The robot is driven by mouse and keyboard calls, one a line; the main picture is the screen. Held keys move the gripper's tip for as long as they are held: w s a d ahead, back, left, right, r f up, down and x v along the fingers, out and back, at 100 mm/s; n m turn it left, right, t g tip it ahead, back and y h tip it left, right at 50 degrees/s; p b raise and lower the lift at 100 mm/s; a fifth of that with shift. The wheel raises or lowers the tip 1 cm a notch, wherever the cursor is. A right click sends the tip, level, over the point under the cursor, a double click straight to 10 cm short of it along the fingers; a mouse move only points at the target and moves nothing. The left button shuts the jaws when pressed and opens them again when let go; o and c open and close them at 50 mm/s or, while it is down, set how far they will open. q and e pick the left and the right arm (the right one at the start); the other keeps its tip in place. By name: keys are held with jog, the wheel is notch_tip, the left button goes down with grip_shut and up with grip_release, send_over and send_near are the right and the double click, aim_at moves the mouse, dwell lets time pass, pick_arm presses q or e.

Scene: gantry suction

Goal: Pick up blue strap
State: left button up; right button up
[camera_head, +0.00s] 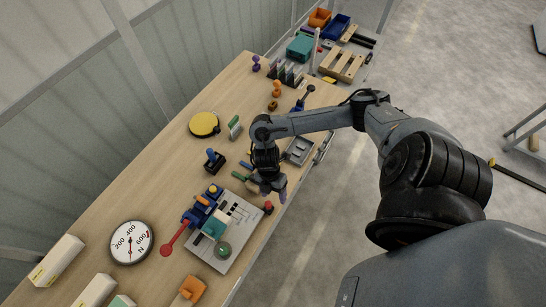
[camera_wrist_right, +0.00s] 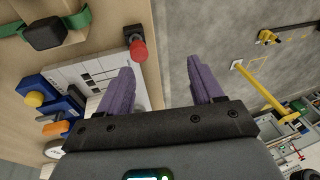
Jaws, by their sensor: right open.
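I cannot clearly make out a blue strap in either view. A green strap (camera_wrist_right: 77,20) shows at the top left of the right wrist view, beside a black block (camera_wrist_right: 45,33). In the head view, small green and teal pieces (camera_head: 239,176) lie just left of my right gripper (camera_head: 274,193). My right gripper is over the table's right edge, purple fingers pointing down. In the right wrist view its fingers (camera_wrist_right: 160,80) are apart with nothing between them. It hides part of the table. My left gripper is not in view.
A grey board (camera_head: 240,222) with blue, teal and orange parts and a red button (camera_head: 268,207) lies near the gripper. A dial (camera_head: 131,242), yellow disc (camera_head: 204,124), blue-topped block (camera_head: 214,160) and grey tray (camera_head: 299,150) are on the wooden table.

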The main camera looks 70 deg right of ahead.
jog(key=w+d+b, duration=0.1)
jog(key=w+d, duration=0.2)
jog(key=d, duration=0.1)
jog(key=w+d+t+h+b, duration=0.1)
jog(key=w+d, duration=0.2)
jog(key=d, duration=0.1)
jog(key=w+d+t+h+b, duration=0.1)
jog(key=w+d, duration=0.2)
jog(key=d, duration=0.1)
jog(key=shift+r+m+b, duration=0.25)
jog(key=shift+m+b, duration=0.05)
jog(key=shift+b, duration=0.05)
jog(key=shift+w+f, duration=0.1)
jog(key=shift+f, duration=0.55)
jog(key=shift+w+f, duration=0.1)
jog(key=shift+f, duration=2.2)
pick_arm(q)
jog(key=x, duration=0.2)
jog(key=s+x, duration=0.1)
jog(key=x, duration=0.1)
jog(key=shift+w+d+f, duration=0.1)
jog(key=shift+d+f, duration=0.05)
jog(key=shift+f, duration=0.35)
pick_arm(e)
jog(key=c, duration=1.1)
